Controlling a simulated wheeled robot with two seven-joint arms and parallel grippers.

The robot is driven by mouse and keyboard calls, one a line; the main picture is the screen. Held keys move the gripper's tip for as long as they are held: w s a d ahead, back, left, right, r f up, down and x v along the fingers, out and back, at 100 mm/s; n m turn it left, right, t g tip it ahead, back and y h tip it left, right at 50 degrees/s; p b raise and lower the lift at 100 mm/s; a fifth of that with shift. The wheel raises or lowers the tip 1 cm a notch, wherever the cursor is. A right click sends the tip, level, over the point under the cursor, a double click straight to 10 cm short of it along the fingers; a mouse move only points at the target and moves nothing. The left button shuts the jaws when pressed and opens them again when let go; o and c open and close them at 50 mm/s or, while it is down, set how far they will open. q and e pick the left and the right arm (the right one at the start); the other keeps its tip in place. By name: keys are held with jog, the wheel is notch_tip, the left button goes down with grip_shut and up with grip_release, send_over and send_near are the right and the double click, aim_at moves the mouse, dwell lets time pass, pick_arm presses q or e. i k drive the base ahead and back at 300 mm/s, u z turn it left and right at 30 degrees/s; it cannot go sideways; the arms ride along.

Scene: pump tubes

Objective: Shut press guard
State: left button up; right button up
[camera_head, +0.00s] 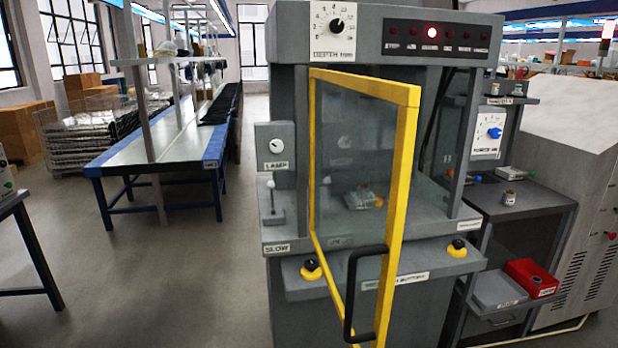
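The press (284,40) is a grey cabinet in the middle of the head view, with a dial and a row of lamps on top; one lamp glows red. Its guard (398,190) is a yellow-framed clear door. The guard stands open, swung out towards me, with its left edge at the press's left side. A black handle (350,290) sits low on the guard's free right side. Through the clear panel a small part (364,198) shows on the press bed. Neither of my grippers is in view.
Two yellow-based black buttons, left (311,269) and right (457,248), sit on the press's front ledge. A side table (520,205) with a red bin (531,279) below stands at right. A long blue-edged bench (150,155) stands back left.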

aim_at(407, 95)
jog(key=i, duration=0.85)
